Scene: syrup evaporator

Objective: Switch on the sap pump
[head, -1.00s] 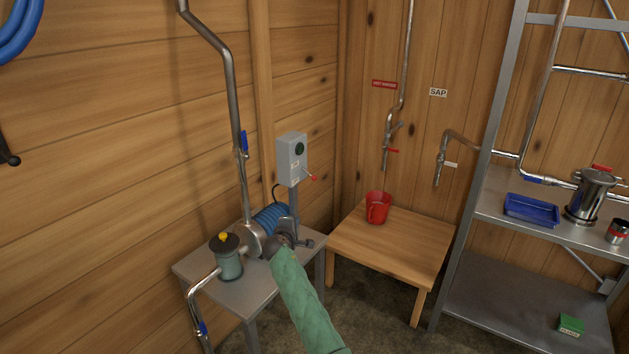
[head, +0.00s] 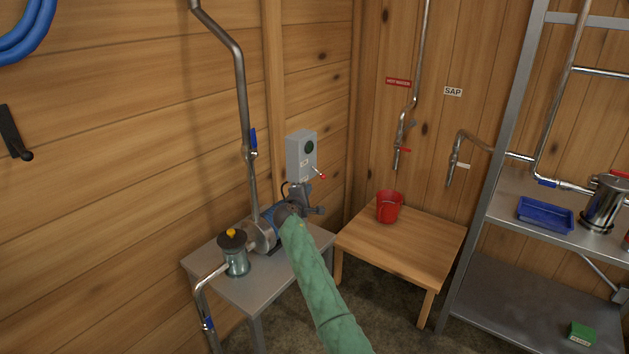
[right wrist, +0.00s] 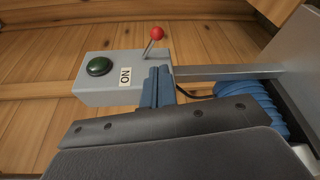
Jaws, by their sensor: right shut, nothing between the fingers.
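The grey switch box (head: 300,155) stands on a post above the pump table. It has a dark green round button or lamp (right wrist: 98,66), an ON label (right wrist: 125,76) and a lever with a red knob (head: 321,177). In the head view the lever slopes down to the right; its knob also shows in the right wrist view (right wrist: 157,33). My right gripper (head: 316,200) is shut and empty, just below the box and lever; its blue fingertips (right wrist: 158,88) appear close to the lever's base, contact unclear. The sap pump (head: 262,236) is partly hidden by my right arm. My left gripper is not in view.
The grey pump table (head: 235,290) carries a filter jar (head: 235,255) and a vertical pipe (head: 246,110). Wooden wall lies close behind the box.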

